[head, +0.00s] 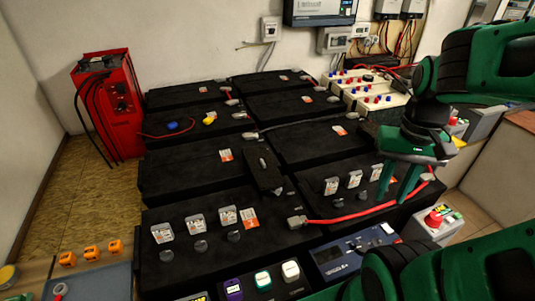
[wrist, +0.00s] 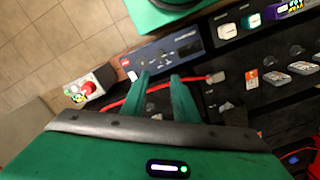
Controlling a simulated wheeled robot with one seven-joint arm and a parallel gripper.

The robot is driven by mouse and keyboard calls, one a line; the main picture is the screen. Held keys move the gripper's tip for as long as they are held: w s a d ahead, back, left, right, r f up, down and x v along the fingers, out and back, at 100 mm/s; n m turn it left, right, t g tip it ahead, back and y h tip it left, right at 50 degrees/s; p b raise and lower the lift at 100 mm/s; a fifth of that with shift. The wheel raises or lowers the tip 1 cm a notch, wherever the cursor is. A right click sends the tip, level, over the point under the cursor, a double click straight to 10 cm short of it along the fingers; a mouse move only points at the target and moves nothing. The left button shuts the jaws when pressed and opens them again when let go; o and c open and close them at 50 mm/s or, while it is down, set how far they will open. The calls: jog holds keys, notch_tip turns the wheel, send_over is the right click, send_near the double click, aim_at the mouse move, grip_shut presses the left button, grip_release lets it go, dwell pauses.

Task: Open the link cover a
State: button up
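A black, narrow cover (head: 263,170), which I take to be link cover a, lies closed-looking across the seam between two black batteries in the middle of the bank. No letter is readable on it. In the wrist view a dark block at the right, partly behind my gripper body, may be the same cover; I cannot be sure. My gripper (head: 392,199) has green fingers pointing down, over the front right battery, well to the right of the cover.
A red cable (head: 350,217) runs across the front right battery below my fingers. A panel with a screen (head: 355,250) stands at the front. A red charger (head: 108,103) stands at the far left.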

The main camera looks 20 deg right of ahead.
jog(key=n, duration=0.6)
send_over(262, 161)
notch_tip(262, 161, down, 6)
jog(key=r, duration=0.1)
notch_tip(262, 161, down, 11)
jog(key=shift+d+f, duration=0.1)
grip_shut()
dwell(0.6)
